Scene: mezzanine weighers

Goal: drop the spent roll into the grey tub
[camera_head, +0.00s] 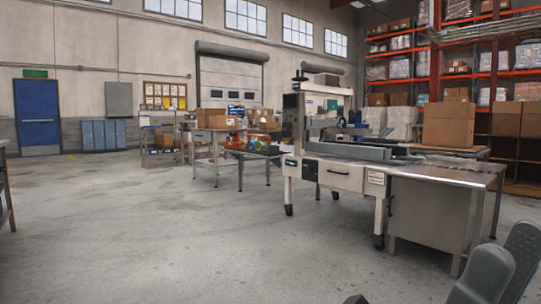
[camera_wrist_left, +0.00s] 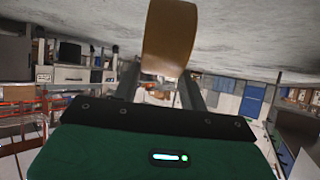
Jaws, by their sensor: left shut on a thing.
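In the left wrist view my left gripper (camera_wrist_left: 165,84) is shut on the spent roll (camera_wrist_left: 168,38), a tan-brown roll. The roll sits between the two dark fingers, and its end runs out of the top of the frame. My left gripper is not clearly seen in the head view. Parts of my right gripper (camera_head: 500,274) show as rounded grey shapes at the bottom right of the head view, and its fingertips cannot be made out. I cannot pick out the grey tub in either view.
A packing machine with a bench (camera_head: 440,170) stands ahead to the right. A large carton (camera_head: 449,125) is beyond it. A table with cartons (camera_head: 222,136) stands further back. The blue door (camera_head: 37,117) is at the far left. The concrete floor (camera_head: 180,230) at the left front is clear.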

